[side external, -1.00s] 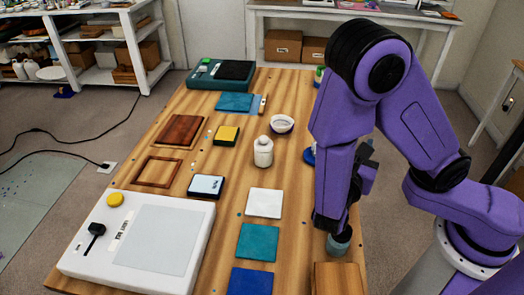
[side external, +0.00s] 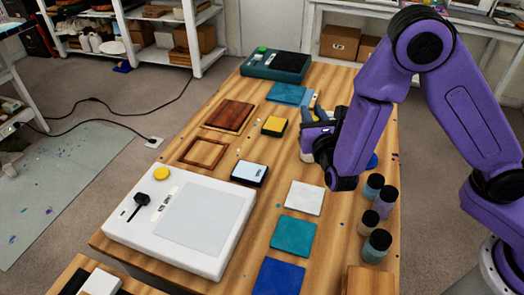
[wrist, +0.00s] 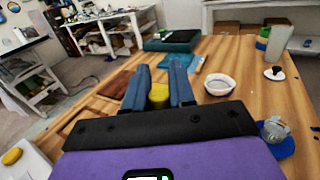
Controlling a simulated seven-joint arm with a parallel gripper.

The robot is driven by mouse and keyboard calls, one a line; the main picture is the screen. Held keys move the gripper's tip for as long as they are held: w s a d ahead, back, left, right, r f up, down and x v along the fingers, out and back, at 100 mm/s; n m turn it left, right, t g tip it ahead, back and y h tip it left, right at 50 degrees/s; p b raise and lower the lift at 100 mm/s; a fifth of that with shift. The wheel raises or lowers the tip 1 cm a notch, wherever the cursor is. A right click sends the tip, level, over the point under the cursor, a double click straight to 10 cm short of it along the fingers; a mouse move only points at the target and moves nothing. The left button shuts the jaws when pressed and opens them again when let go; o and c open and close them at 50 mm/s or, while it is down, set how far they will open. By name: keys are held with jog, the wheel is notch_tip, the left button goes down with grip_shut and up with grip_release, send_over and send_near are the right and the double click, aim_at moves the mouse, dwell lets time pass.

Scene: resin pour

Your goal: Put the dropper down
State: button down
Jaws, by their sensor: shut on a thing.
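My gripper (side external: 308,128) is over the middle of the table, level with the small yellow-topped block, and its dark jaws point left. In the wrist view its two blue fingers (wrist: 158,88) stand with a narrow gap between them. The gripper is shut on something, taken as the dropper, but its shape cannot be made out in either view. The yellow patch seen between the fingers looks like the yellow-topped block (wrist: 159,96) on the table beyond. A blue mat (side external: 287,93) lies farther back.
Several dark-lidded jars (side external: 376,245) stand along the right edge. A white bowl (wrist: 219,86) is right of the fingers in the wrist view. A white light pad (side external: 185,222), white tile (side external: 304,198), teal tile (side external: 294,237) and wooden frame (side external: 204,151) lie on the table.

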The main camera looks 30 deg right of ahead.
jog(key=w+a+f+n+y, duration=0.1)
jog(key=w+a+f, duration=0.1)
jog(key=w, duration=0.3)
jog(key=w+a+f+y, duration=0.1)
jog(key=w+a, duration=0.2)
jog(key=w, duration=0.2)
jog(key=shift+w+a+f, duration=0.25)
jog(key=shift+w+f, duration=0.6)
jog(key=shift+f, duration=0.7)
jog(key=shift+w+a+f, duration=0.2)
jog(key=shift+w+f, duration=0.7)
jog(key=shift+f, duration=0.65)
jog(key=shift+w+a+f, duration=0.25)
jog(key=shift+w+f, duration=0.6)
jog(key=shift+f, duration=0.7)
jog(key=shift+f, duration=0.15)
jog(key=c, duration=0.9)
grip_release()
jog(key=shift+c, duration=0.2)
